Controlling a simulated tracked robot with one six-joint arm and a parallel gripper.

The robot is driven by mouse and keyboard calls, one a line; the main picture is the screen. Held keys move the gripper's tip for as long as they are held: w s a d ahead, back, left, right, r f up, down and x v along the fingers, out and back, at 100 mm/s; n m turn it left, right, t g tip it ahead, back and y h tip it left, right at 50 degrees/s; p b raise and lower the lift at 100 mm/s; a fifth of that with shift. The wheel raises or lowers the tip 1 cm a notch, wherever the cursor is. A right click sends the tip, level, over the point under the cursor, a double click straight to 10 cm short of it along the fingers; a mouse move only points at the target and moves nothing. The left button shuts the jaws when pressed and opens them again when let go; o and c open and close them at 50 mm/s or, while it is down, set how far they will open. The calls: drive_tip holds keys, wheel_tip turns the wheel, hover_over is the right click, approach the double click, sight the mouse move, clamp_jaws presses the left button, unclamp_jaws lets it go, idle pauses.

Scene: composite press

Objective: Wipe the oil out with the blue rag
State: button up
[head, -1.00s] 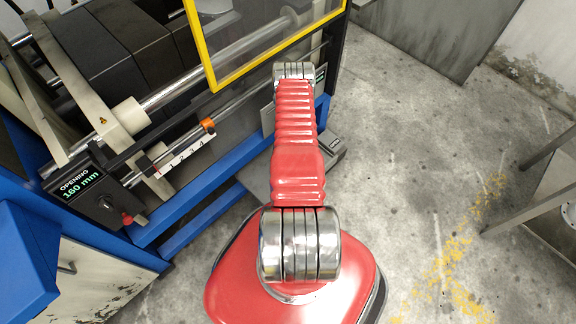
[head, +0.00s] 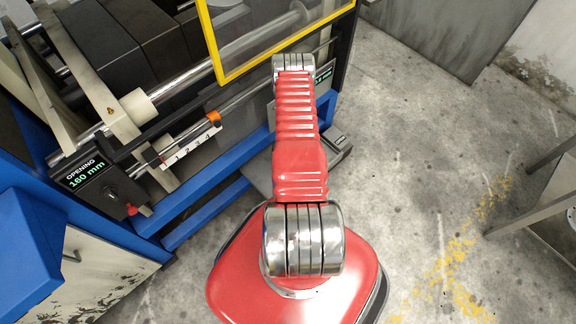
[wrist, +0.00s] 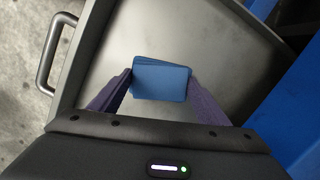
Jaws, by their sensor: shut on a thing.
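My gripper (wrist: 160,80) shows in the wrist view, with two dark purple fingers shut on the blue rag. The blue rag (wrist: 161,88) is a small folded pad spanning the gap between the fingertips. Beneath it is a grey metal tray or pan (wrist: 112,52) with a raised edge; I cannot tell whether the rag touches it. I make out no oil on the bare metal that shows. In the head view my gripper is hidden beyond my red arm.
The press has a yellow-framed guard (head: 214,50), steel tie bars and a readout of 160 mm (head: 86,175). A bar handle (wrist: 46,75) is left of the tray. Blue framework (wrist: 290,105) lies close on the right. A metal table (head: 550,205) stands at right; the floor between is clear.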

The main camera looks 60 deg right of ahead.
drive_tip(key=shift+w+a, duration=0.15)
drive_tip(key=shift+a, duration=0.35)
drive_tip(key=shift+r, duration=0.2)
drive_tip(key=shift+r, duration=3.4)
drive_tip(key=shift+r, duration=0.1)
